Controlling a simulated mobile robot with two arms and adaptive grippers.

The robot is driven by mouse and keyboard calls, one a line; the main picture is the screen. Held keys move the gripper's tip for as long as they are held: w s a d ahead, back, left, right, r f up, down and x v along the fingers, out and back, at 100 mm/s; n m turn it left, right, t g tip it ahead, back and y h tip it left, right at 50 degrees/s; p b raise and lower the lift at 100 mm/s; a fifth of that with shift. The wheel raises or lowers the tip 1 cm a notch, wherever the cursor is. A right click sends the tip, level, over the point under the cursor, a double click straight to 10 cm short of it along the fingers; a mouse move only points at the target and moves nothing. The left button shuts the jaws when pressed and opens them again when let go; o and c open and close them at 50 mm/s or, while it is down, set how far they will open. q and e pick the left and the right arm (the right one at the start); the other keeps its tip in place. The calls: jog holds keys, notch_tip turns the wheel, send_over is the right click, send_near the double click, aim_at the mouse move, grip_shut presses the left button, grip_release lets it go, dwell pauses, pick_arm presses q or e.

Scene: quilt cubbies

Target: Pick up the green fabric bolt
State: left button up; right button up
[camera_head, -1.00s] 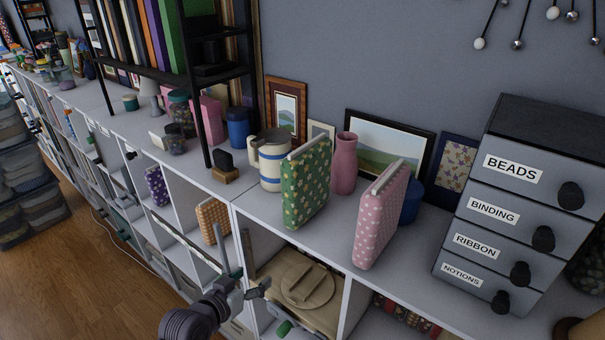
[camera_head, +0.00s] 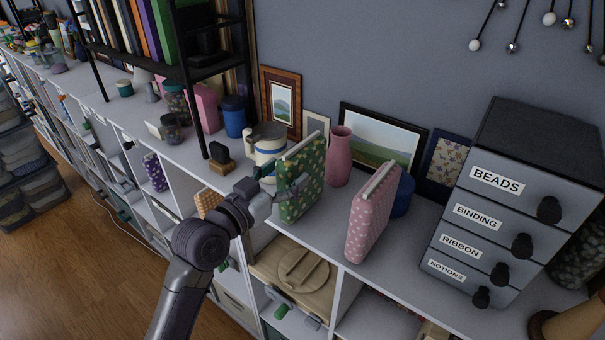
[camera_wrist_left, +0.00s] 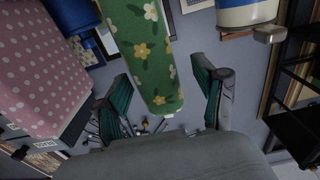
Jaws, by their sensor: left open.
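The green fabric bolt (camera_head: 306,181) with a flower print stands upright on the white shelf top, its pale edge facing up. In the wrist view the bolt (camera_wrist_left: 145,50) reaches down between the two fingers of my left gripper (camera_wrist_left: 163,78). The fingers are apart, with a gap visible on each side of the bolt. My right gripper is not in view.
A pink dotted bolt (camera_head: 369,220) stands to the right, and it fills the left of the wrist view (camera_wrist_left: 38,70). A pink vase (camera_head: 339,158) and a cream jug (camera_head: 266,147) stand close by. A grey drawer unit (camera_head: 505,215) is at right, a black rack (camera_head: 207,75) at left.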

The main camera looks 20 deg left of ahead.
aim_at(302, 162)
pick_arm(q)
jog(key=shift+w+d+r, duration=0.1)
jog(key=shift+w+r, duration=0.05)
jog(key=shift+w, duration=0.1)
jog(key=p+x, duration=0.2)
jog(key=x, duration=0.2)
jog(key=shift+w+d+p, duration=0.15)
jog(key=shift+w+p, duration=0.05)
jog(key=shift+p, duration=0.15)
jog(key=shift+w+d, duration=0.1)
jog(key=shift+w, duration=0.05)
jog(key=shift+c, duration=1.1)
grip_shut()
